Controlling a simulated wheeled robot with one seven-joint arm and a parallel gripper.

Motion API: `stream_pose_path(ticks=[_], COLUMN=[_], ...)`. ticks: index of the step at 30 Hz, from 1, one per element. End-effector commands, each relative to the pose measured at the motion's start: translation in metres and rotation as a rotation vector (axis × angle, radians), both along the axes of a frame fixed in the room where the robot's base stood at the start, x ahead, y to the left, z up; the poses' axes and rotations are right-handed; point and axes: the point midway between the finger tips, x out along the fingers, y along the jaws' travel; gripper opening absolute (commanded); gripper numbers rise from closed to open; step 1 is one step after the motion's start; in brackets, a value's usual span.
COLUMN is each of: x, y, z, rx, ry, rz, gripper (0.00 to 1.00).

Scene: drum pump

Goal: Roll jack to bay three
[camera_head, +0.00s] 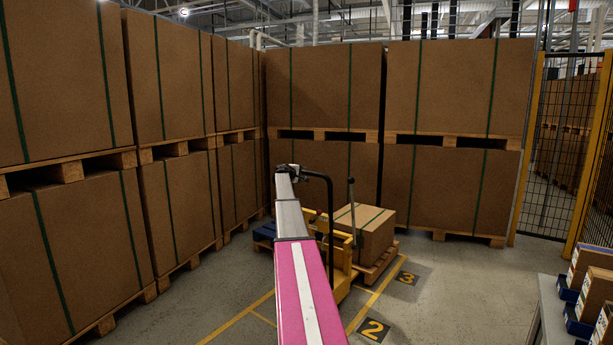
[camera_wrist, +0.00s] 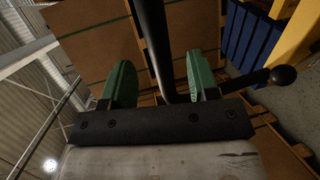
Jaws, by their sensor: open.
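The yellow pallet jack (camera_head: 342,262) stands in the middle of the head view, partly hidden behind my arm. Its black handle (camera_head: 329,200) rises to a bent top near the end of my arm. A strapped carton (camera_head: 366,228) sits on a wooden pallet (camera_head: 378,268) at the jack. The floor mark 3 (camera_head: 406,278) lies just right of that pallet. In the wrist view, my gripper (camera_wrist: 160,82) is open, with a green fingertip on either side of the black handle bar (camera_wrist: 155,45). I cannot tell whether either finger touches it.
Stacked large cartons on pallets wall off the left (camera_head: 75,225) and back (camera_head: 450,190). A yellow-framed mesh fence (camera_head: 548,150) stands at right. A bench with blue bins (camera_head: 572,322) is at lower right. Floor mark 2 (camera_head: 373,330) is nearer; open floor (camera_head: 470,290) lies right.

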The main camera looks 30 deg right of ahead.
Motion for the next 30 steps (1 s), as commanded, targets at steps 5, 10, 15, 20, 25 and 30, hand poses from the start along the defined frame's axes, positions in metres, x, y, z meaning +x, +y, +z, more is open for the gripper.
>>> stream_pose_path(ticks=[5,10,15,20,25,30], x=[-0.012,-0.014,-0.014,-0.014,-0.017,-0.044], y=[0.028,0.034,0.034,0.034,0.039,0.084], z=[0.006,0.008,0.008,0.008,0.002,-0.039], rx=[0.000,0.000,0.000,0.000,0.010,0.101], ry=[0.000,0.000,0.000,0.000,-0.001,-0.014], rz=[0.000,0.000,0.000,0.000,0.000,0.001], gripper=[0.55,0.55,0.55,0.55,0.55,0.55])
